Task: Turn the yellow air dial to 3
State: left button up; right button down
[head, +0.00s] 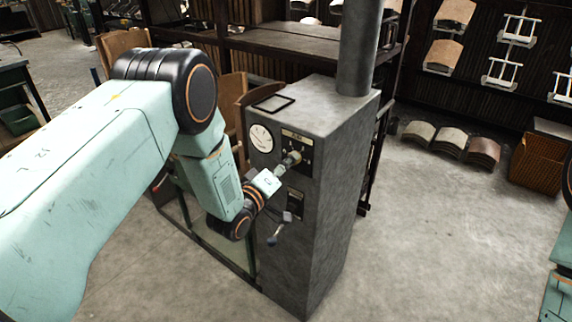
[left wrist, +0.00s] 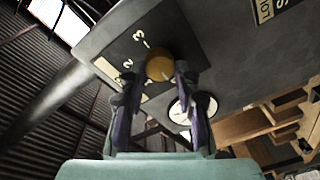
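The yellow air dial (left wrist: 159,66) is a round knob on a dark plate, with a printed 2 and 3 visible beside it in the left wrist view. In the head view the dial (head: 292,158) sits on the upper front of a grey metal cabinet (head: 331,190). I cannot tell surely which number it points to. My left gripper (left wrist: 160,76) is at the dial, one finger on each side. The fingers stand apart and look open, with no clear contact on the knob. In the head view the left gripper (head: 284,166) partly covers the plate. My right gripper is out of view.
A round white gauge (head: 261,138) sits left of the dial. A small switch panel (head: 295,203) and a lever (head: 275,238) are below. A pipe (head: 358,45) rises from the cabinet top.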

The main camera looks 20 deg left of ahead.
pick_arm(q)
jog(key=shift+d, duration=0.1)
grip_shut()
jog(key=shift+m, duration=0.4)
jog(key=shift+w+a+n+g+h+b, duration=0.15)
jog(key=shift+n+h+b, duration=0.3)
jog(key=shift+n, duration=5.35)
jog(key=shift+s+n+g+h+b, duration=0.15)
jog(key=shift+n+h, duration=0.4)
jog(key=shift+n, duration=5.25)
jog(key=shift+w+a+n+g+h+b, duration=0.15)
jog(key=shift+n+h+b, duration=0.3)
jog(key=shift+n, duration=5.35)
jog(key=shift+d, duration=0.1)
